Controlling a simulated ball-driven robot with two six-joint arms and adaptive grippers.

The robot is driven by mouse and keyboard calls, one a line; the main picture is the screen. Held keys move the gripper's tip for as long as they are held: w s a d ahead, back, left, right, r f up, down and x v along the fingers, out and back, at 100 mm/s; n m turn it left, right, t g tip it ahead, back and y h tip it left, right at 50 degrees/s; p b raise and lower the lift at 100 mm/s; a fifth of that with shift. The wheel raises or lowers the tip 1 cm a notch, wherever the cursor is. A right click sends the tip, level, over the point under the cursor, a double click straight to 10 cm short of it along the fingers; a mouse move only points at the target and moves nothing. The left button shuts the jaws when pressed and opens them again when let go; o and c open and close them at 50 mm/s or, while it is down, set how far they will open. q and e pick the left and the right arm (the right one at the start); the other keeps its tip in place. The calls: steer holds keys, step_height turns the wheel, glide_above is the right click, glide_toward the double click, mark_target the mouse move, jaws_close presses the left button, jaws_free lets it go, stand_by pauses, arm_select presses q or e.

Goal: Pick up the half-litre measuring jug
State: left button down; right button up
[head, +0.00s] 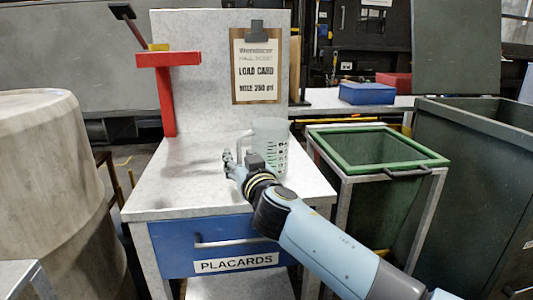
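The measuring jug (271,135) is clear with green markings on its side. It stands upright on the grey top of the placards stand, and its handle (241,143) points left. My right gripper (228,158) is low over the stand top, just left of and in front of the jug's handle. My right arm crosses in front of the jug's lower part and hides some of it. I cannot tell whether the fingers touch the handle or how far apart they are. My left gripper is not in view.
A red post (167,100) rises at the stand's back left. A load card on a clipboard (257,67) hangs on the back panel. A green-rimmed bin (380,148) stands to the right and a large drum (50,180) to the left. The stand top's left front is bare.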

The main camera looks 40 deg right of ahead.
jaws_close()
stand_by(0.5)
